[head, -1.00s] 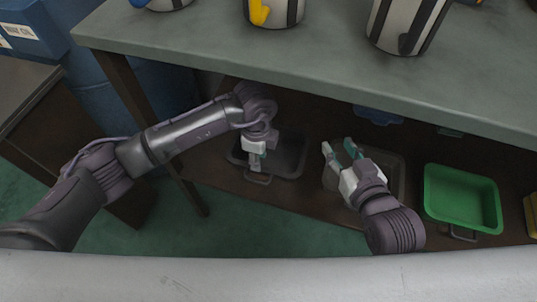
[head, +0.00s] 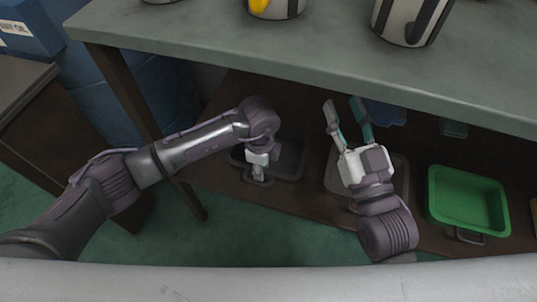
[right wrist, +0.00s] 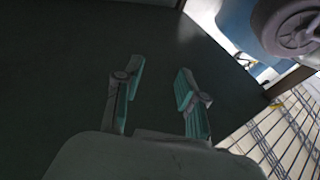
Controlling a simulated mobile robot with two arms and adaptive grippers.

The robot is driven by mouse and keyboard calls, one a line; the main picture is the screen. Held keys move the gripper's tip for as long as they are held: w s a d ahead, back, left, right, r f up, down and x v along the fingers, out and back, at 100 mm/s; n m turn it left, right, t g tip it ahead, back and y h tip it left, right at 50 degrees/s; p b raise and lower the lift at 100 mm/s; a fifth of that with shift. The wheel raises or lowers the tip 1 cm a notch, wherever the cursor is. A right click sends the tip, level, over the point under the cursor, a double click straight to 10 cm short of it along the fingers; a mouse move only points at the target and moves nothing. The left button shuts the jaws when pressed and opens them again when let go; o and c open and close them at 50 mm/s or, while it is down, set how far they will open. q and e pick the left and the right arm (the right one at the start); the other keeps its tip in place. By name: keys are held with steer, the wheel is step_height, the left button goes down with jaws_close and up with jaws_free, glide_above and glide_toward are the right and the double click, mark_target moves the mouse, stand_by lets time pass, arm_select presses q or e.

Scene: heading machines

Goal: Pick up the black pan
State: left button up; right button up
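The black pan (head: 289,160) is a dark rectangular tray on the lower shelf, partly behind my left arm. Its handle (head: 257,181) points to the near side. My left gripper (head: 258,174) points down at the handle end of the pan; its fingertips are small and dark here, so I cannot tell whether they are closed on the handle. My right gripper (head: 342,106) is open and empty above the shelf, its fingers pointing to the back. The right wrist view also shows the right gripper (right wrist: 160,70) with its fingers apart and nothing between them.
A green tray (head: 466,198) stands on the lower shelf (head: 215,165) at the right. A brownish tray (head: 335,180) is partly under my right gripper. The grey tabletop (head: 290,55) overhangs the shelf and bears several striped containers (head: 408,20). A table leg (head: 130,100) stands left.

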arm_select(q)
jaws_close()
steer(key=shift+r, duration=0.2)
